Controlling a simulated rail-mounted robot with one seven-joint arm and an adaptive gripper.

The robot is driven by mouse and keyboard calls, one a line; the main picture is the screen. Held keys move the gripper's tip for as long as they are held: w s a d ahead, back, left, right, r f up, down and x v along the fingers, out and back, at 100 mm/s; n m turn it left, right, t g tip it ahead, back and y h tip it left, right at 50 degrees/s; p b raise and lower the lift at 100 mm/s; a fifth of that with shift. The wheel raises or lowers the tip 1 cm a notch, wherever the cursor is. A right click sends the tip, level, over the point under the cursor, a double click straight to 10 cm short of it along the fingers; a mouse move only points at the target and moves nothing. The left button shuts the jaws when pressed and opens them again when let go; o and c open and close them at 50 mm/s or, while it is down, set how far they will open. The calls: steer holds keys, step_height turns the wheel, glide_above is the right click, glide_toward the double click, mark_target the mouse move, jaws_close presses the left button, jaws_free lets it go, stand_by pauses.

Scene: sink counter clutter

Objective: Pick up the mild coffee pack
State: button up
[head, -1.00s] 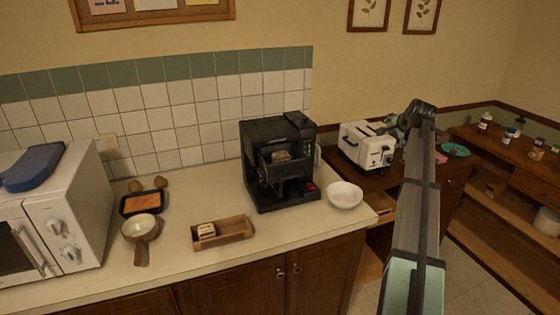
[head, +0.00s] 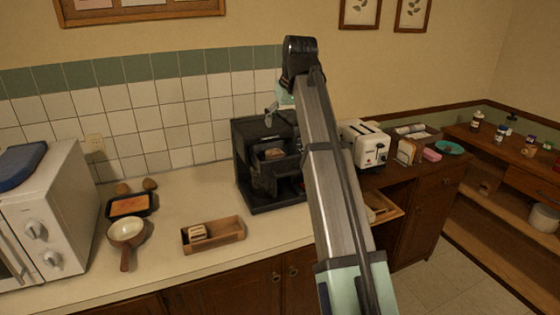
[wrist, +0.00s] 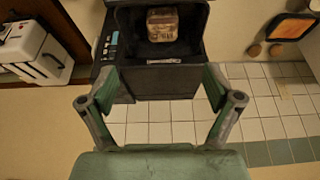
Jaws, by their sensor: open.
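A small brown-and-tan pack (head: 275,153) sits in the front opening of the black coffee machine (head: 250,180). The wrist view shows a pack (wrist: 162,24) in the machine, at the top of the picture; its label is too small to read, so I cannot tell if it is the mild one. My gripper (wrist: 160,100) is open and empty, its fingers wide apart beyond the machine's edge in that picture. In the head view my gripper is mostly hidden behind my arm, with a grey finger tip (head: 271,113) showing above the machine.
A wooden box (head: 228,231) holding a small pale item stands on the counter. A pan (head: 126,231), a dark tray (head: 128,206) and a microwave (head: 60,210) are at left. A white toaster (head: 365,145) stands at right. Tiled wall is close behind the machine.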

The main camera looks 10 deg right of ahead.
mark_target(276, 152)
steer(key=p+x, duration=0.3)
steer(key=x, duration=0.9)
steer(key=shift+s+a, duration=0.15)
steer(key=shift+a, duration=0.05)
steer(key=shift+p+x, duration=1.5)
steer(key=shift+x, duration=1.15)
steer(key=c, duration=1)
